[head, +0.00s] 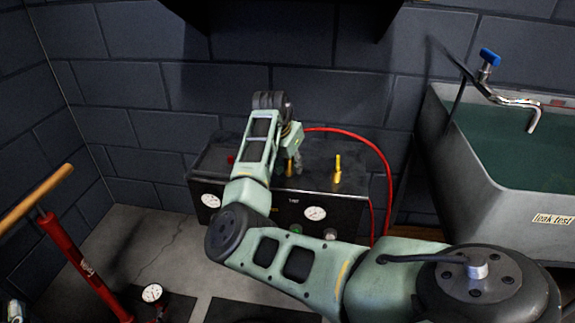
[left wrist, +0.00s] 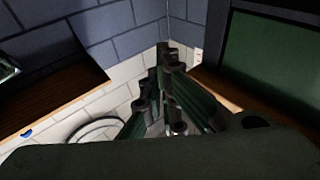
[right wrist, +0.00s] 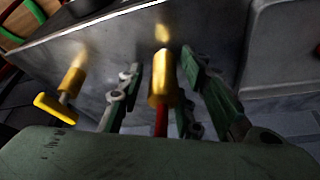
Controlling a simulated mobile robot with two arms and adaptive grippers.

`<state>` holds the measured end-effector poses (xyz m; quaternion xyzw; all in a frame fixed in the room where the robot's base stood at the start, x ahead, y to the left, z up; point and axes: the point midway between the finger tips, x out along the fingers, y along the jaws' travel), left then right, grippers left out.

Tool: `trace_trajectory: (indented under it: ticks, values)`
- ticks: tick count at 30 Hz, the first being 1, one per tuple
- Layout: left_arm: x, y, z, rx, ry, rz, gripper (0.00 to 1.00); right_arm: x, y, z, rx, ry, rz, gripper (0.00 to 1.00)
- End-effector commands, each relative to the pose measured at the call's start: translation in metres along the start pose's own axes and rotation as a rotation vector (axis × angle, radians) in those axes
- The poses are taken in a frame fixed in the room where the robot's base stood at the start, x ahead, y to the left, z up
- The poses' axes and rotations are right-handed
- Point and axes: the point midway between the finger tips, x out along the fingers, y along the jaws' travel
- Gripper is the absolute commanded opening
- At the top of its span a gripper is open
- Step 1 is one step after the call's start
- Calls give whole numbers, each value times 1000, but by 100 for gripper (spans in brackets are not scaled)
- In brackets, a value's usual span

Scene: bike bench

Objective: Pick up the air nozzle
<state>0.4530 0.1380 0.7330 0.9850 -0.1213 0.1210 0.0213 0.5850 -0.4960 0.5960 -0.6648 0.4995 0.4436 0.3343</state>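The air nozzle (right wrist: 162,80) is a brass-coloured cylinder with a red end below it. In the right wrist view it stands between the two fingers of my right gripper (right wrist: 162,65), which is open with a gap visible on each side. In the head view my right gripper (head: 293,160) is over the dark metal box (head: 270,208) and hides the nozzle. A red hose (head: 378,158) arcs right from beside the gripper and down. My left gripper (left wrist: 166,62) shows in its wrist view with its fingertips together and nothing visible between them.
A brass valve with a yellow handle (right wrist: 55,108) stands left of the nozzle; it also shows in the head view (head: 337,170). Gauges are on the box front. A grey water sink (head: 475,175) is at right, a red floor pump (head: 70,255) at left.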

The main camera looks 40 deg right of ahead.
Motion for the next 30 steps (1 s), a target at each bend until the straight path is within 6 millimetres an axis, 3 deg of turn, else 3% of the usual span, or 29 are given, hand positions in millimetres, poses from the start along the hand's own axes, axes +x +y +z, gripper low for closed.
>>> trace_trajectory:
  ticks: [10, 25, 30]
  values:
    - [0, 0, 1, 2, -3, -1, 0, 0, 0, 0, 0, 0, 0, 0]
    - [0, 1, 3, -1, -19, 0, 0, -4, 0, -2, 1, 2, 0, 0]
    - [0, 8, 20, 12, -119, -1, 0, -13, 0, -6, 1, 3, 0, 0]
